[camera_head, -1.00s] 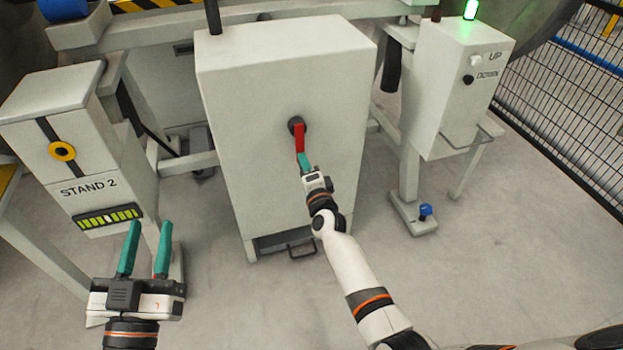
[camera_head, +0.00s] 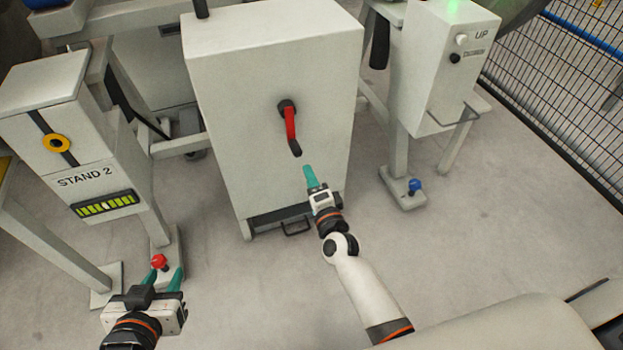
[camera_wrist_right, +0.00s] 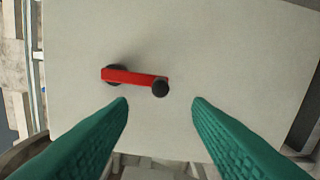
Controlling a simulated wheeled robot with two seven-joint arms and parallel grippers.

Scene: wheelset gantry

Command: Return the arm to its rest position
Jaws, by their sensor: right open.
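My right gripper (camera_head: 309,178) is in front of the white cabinet (camera_head: 235,90), a little below and apart from the red lever (camera_head: 290,122). The lever hangs down from a dark round hub, with a black tip at its lower end. In the right wrist view the red lever (camera_wrist_right: 138,77) lies ahead of the two green fingers (camera_wrist_right: 160,104), which are spread wide with nothing between them. My left gripper (camera_head: 165,278) is at the lower left over the floor, its two green fingers apart and empty.
The stand marked STAND 2 (camera_head: 62,130) is at the left, with a red knob (camera_head: 158,261) near its foot. A control box (camera_head: 450,75) with UP and a second button stands at the right, a blue knob (camera_head: 415,185) below it. A black mesh fence (camera_head: 560,90) is far right.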

